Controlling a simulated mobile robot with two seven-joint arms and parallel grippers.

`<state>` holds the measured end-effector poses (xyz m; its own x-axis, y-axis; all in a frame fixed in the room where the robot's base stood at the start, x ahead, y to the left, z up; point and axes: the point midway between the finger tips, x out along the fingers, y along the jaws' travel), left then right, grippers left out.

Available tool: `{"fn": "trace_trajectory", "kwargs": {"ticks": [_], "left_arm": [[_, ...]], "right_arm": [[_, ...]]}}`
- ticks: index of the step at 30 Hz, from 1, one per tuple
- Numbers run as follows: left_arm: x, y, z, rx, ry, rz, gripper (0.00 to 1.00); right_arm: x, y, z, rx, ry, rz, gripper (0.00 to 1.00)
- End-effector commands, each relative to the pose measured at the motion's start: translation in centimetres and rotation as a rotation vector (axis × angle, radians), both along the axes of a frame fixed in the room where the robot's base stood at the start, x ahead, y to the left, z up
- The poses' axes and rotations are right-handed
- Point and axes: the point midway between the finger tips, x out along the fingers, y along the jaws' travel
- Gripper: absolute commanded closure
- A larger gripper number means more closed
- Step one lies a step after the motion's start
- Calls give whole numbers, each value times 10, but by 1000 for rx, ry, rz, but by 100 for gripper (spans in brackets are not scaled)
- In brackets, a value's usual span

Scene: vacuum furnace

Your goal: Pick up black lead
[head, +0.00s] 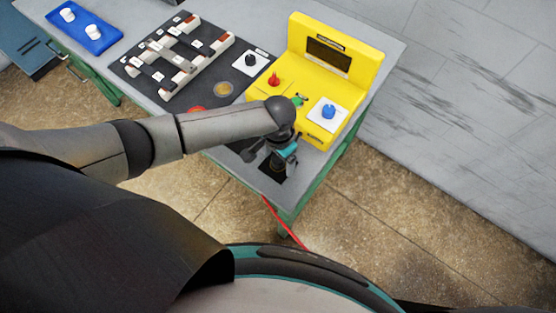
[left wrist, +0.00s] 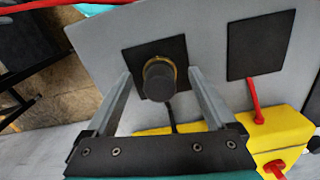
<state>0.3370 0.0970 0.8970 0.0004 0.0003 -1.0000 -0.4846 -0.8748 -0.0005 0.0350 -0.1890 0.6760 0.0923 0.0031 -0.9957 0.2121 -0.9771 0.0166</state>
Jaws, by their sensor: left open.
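In the left wrist view, what looks like the black lead is a dark round plug (left wrist: 158,82) with a gold ring at its base, on a black square pad (left wrist: 137,62). A thin black cable runs from it towards the yellow box. My left gripper (left wrist: 160,74) is open, with one finger on each side of the plug; no contact shows. In the head view, my left gripper (head: 284,160) is over the table's near corner, and my arm and gripper mostly hide the plug. My right gripper is in neither view.
The yellow box (head: 312,97) with red and blue knobs stands just behind my left gripper. A red lead (head: 284,222) hangs off the table's front edge. A second black pad (left wrist: 261,45) lies right of the plug. A switch board (head: 175,55) and blue tray (head: 84,29) are further left.

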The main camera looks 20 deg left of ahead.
Motion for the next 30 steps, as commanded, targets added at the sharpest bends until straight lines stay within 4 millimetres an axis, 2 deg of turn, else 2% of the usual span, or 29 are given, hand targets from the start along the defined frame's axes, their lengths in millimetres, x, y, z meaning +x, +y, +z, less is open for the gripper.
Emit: {"fn": "trace_trajectory", "kwargs": {"ticks": [7,30], "left_arm": [[0,0,-1,0,-1,-1,13],[0,0,0,0,0,0,99]], "right_arm": [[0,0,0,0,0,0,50],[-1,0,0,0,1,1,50]]}}
